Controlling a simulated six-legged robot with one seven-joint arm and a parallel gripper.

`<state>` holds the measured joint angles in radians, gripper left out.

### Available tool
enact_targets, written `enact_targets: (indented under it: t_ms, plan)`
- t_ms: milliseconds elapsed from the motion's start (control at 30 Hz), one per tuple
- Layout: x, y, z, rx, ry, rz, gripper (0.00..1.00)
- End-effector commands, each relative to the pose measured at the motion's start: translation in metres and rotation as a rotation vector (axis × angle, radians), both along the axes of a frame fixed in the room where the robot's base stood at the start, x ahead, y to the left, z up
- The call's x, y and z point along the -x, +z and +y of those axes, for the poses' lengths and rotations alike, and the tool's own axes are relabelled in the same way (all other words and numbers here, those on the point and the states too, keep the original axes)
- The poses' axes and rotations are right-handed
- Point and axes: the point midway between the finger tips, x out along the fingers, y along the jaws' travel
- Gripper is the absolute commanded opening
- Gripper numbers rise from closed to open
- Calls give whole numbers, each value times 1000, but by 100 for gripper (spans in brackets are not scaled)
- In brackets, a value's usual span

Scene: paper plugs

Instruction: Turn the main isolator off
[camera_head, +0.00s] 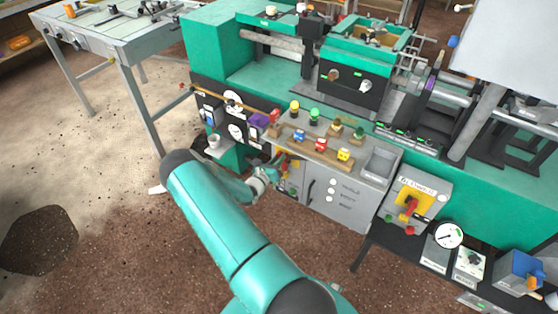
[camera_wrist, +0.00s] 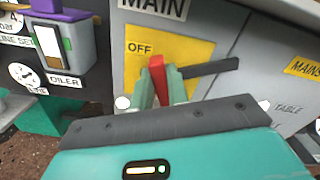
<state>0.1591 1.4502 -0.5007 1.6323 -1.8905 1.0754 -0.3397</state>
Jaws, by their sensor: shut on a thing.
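The main isolator is a grey panel marked MAIN with a yellow plate (camera_wrist: 200,52) that reads OFF at its upper left. Its red handle (camera_wrist: 157,66) stands roughly upright in the wrist view, just right of the OFF mark. My gripper (camera_wrist: 160,86) is shut on the red handle, with one green finger on each side. The handle's lower part is hidden by the fingers and my gripper body. In the head view my gripper (camera_head: 274,171) is at the left end of the grey cabinet front, beside the small yellow and red isolator (camera_head: 285,164).
A black bar (camera_wrist: 210,69) extends right from beside the fingers. The oiler box (camera_wrist: 62,42) and a gauge (camera_wrist: 24,74) stand close on the left. Another red-handled switch on yellow (camera_head: 413,203) is farther right. Coloured knobs (camera_head: 320,144) line the panel above.

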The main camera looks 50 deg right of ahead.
Motion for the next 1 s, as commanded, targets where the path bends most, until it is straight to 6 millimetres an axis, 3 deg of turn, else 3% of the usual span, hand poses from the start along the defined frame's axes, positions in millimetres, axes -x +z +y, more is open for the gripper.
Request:
enact_targets:
  t_ms: [1000]
  plan:
    - [-13, -16, 2, 89, 1, 936, 0]
